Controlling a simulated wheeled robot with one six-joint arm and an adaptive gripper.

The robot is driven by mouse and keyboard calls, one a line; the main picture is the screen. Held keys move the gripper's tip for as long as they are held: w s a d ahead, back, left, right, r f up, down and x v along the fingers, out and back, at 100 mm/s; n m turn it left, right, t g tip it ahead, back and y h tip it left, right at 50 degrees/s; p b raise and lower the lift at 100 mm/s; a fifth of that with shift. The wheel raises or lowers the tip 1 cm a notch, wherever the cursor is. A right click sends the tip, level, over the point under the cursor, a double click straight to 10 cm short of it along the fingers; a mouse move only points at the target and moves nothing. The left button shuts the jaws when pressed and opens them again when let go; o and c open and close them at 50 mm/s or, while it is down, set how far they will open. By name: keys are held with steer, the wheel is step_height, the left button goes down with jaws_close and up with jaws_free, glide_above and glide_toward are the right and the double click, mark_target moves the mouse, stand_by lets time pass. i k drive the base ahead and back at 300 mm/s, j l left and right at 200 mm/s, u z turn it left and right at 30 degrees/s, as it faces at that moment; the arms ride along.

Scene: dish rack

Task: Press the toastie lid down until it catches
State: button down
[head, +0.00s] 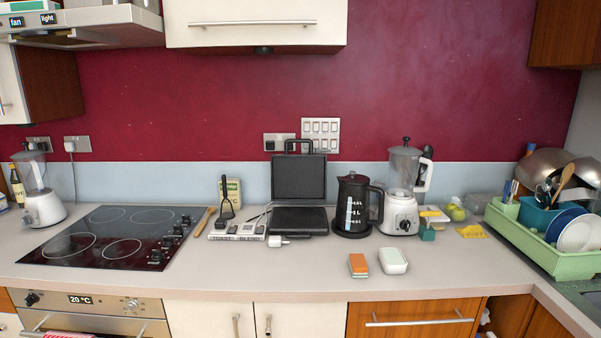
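The toastie maker stands open on the counter near the middle of the head view. Its black lid (299,178) is raised upright against the back wall, with a handle (299,145) at its top edge. Its dark lower plate (299,220) lies flat on the counter and looks empty. No gripper and no part of my arm shows in this view.
A black kettle (352,208) stands close on the right of the toastie maker, with a blender (403,190) beyond it. The counter (300,262) in front is clear.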

mark_target(295, 178)
steer(key=i+j, duration=0.5)
steer(key=i, duration=0.15)
steer(key=i+j, duration=0.45)
steer(key=i, duration=0.15)
steer(key=k, duration=0.25)
